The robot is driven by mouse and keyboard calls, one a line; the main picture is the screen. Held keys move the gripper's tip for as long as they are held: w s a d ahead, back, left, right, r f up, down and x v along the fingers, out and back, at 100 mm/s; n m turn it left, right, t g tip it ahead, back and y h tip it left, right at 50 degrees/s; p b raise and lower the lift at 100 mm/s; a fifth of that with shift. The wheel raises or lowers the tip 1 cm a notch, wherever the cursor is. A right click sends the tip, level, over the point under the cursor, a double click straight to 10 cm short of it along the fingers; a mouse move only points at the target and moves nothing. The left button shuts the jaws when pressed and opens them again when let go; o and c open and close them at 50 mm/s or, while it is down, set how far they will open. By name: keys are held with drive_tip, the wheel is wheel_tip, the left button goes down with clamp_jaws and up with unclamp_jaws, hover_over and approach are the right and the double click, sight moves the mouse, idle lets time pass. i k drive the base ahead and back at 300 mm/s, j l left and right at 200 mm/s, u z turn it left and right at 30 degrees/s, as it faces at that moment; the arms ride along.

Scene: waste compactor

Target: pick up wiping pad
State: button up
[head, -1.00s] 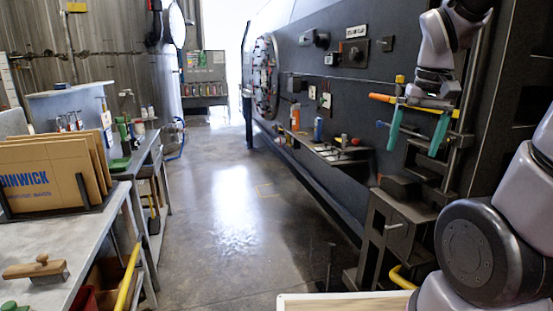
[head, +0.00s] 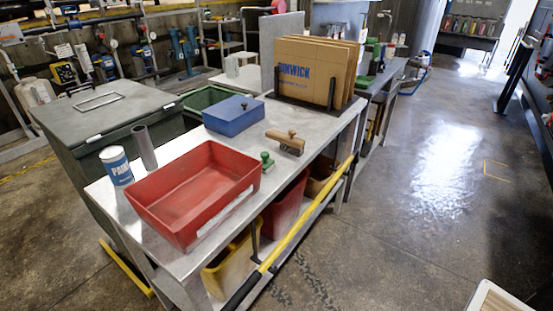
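A wooden block with a round knob on top and a grey underside, which looks like the wiping pad (head: 285,143), lies on the grey metal workbench (head: 318,125). It sits near the bench's right edge, in front of the cardboard sheets. A small green knobbed tool (head: 267,161) stands just in front of it, apart from it. My gripper is not in view now, so its distance from the pad cannot be told.
An empty red tray (head: 195,200), a blue box (head: 233,115), a paint can (head: 117,167) and a grey tube (head: 145,148) share the bench. Cardboard sheets (head: 318,70) stand in a rack behind. A yellow rail (head: 310,213) runs along the bench's right side. Floor to the right is clear.

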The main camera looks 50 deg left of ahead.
sight(268, 164)
drive_tip(key=u, duration=2.2)
drive_tip(key=z, duration=3.75)
drive_tip(key=u, duration=3.75)
